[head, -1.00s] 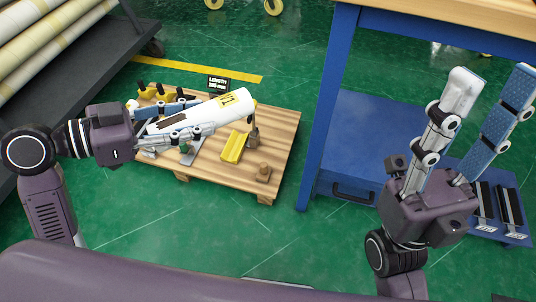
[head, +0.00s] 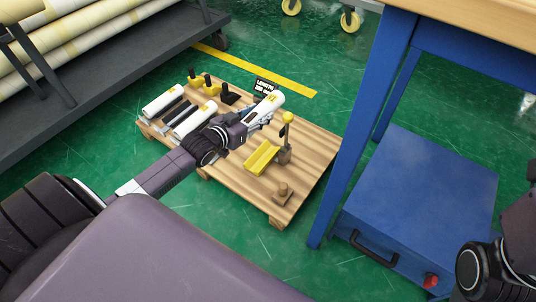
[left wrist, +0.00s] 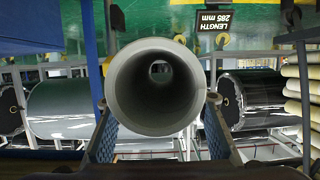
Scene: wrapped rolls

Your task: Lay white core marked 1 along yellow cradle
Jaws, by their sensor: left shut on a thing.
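My left gripper (head: 258,114) is shut on a white core (head: 270,101) and holds it over the back part of the wooden pallet (head: 303,172). A yellow mark shows near its far end; its number is too small to read. In the left wrist view the hollow core (left wrist: 155,122) is seen end-on between the two fingers. The yellow cradle (head: 261,158) lies on the pallet, nearer the camera than the held core and apart from it. My right gripper's fingers are out of view; only part of that arm shows at the right edge.
Two other white cores (head: 164,103) (head: 194,118) lie at the pallet's left, with dark bars between. Yellow and black holders (head: 208,86) stand behind. A post with a yellow ball (head: 288,117) and a wooden knob (head: 283,192) flank the cradle. A blue table leg (head: 357,125) stands right.

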